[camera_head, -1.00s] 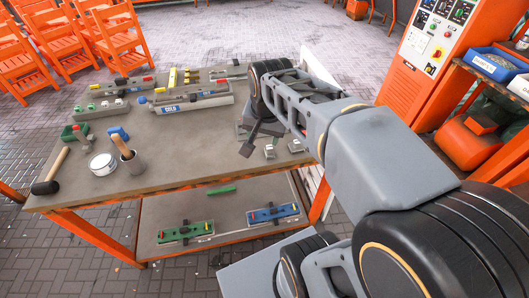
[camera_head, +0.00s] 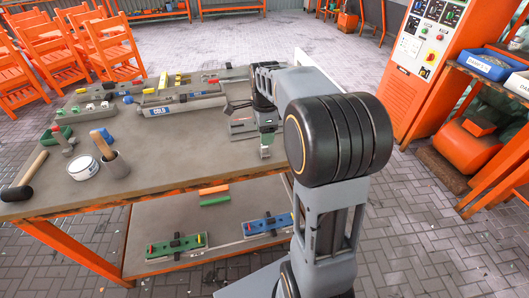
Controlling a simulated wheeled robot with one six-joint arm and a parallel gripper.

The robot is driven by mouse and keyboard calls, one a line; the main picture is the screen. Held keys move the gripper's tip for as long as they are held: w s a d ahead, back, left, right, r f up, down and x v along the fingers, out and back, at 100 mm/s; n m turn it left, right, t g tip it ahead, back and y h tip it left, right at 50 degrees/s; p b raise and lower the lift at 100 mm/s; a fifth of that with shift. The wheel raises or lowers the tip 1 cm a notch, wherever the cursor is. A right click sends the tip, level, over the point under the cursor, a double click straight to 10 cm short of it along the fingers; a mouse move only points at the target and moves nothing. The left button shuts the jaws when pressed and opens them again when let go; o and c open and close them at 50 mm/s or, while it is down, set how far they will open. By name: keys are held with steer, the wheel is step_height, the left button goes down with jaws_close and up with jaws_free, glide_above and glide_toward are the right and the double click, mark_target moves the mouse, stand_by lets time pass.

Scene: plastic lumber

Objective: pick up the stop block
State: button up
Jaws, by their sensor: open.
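My gripper (camera_head: 238,108) reaches over the right end of the grey worktable (camera_head: 180,160), partly hidden by my own wrist. It is open, and I see nothing held in it. A small grey block (camera_head: 265,152) stands near the table's front right edge, just below and right of my gripper. Another grey piece (camera_head: 243,127) lies under the gripper, partly covered. I cannot tell for certain which of these is the stop block.
A long grey mould marked COLD (camera_head: 185,103) lies behind. The lower shelf holds a green fixture (camera_head: 177,245) and a blue one (camera_head: 268,225). The table's middle is clear.

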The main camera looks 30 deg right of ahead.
mark_target(264, 149)
steer(key=shift+w+f+b, duration=0.1)
steer(key=shift+f+b, duration=0.2)
steer(key=shift+f, duration=2.85)
steer(key=c, duration=0.6)
